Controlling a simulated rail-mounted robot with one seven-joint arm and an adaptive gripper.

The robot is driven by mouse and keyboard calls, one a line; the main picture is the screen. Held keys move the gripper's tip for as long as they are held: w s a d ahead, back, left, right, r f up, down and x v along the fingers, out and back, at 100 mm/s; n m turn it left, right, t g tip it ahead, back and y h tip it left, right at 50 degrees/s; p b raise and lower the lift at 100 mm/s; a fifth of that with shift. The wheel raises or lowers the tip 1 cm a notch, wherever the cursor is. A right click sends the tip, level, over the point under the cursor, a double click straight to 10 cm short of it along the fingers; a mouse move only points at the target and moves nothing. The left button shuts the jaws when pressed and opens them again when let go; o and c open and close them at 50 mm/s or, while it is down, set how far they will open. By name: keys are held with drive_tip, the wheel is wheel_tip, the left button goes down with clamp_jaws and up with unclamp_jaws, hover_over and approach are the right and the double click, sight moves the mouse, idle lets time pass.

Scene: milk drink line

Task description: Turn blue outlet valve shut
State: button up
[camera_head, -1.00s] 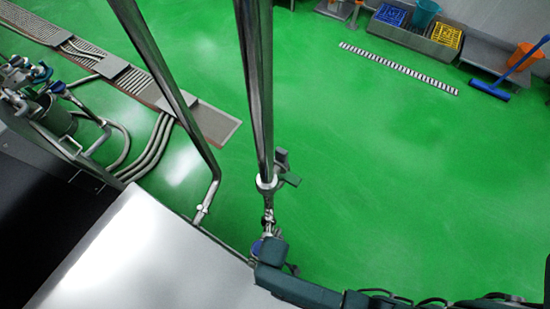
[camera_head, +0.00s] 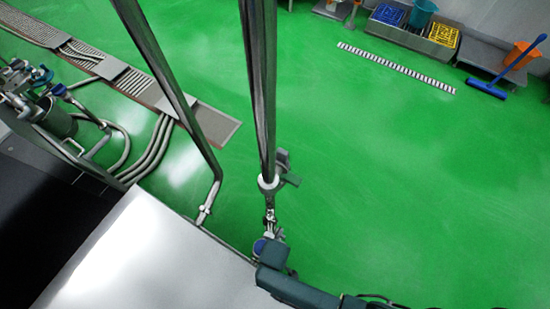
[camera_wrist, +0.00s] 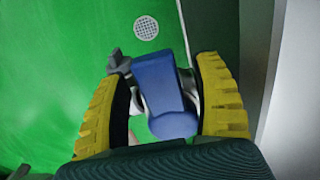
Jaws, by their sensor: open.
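The blue outlet valve handle (camera_wrist: 165,90) is in the middle of the wrist view, a flat lever with a rounded near end, on a metal fitting partly hidden behind it. My gripper (camera_wrist: 163,70) has two yellow ribbed fingers, open, one on each side of the handle. A gap shows on the left of the handle; on the right the finger is close, and I cannot tell if it touches. In the head view a small blue part of the valve (camera_head: 260,246) shows at the foot of the vertical pipe, beside my dark gripper (camera_head: 273,255).
Steel pipes (camera_head: 263,100) rise close to the valve. A grey metal surface (camera_head: 150,260) lies to the left. A grey clamp-like part (camera_wrist: 118,62) sits beside the handle's far end.

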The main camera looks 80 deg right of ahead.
drive_tip(key=shift+w+r, duration=0.1)
drive_tip(key=shift+r, duration=0.25)
wheel_tip(320, 180, up, 12)
drive_tip(key=shift+f, duration=0.25)
idle(0.5)
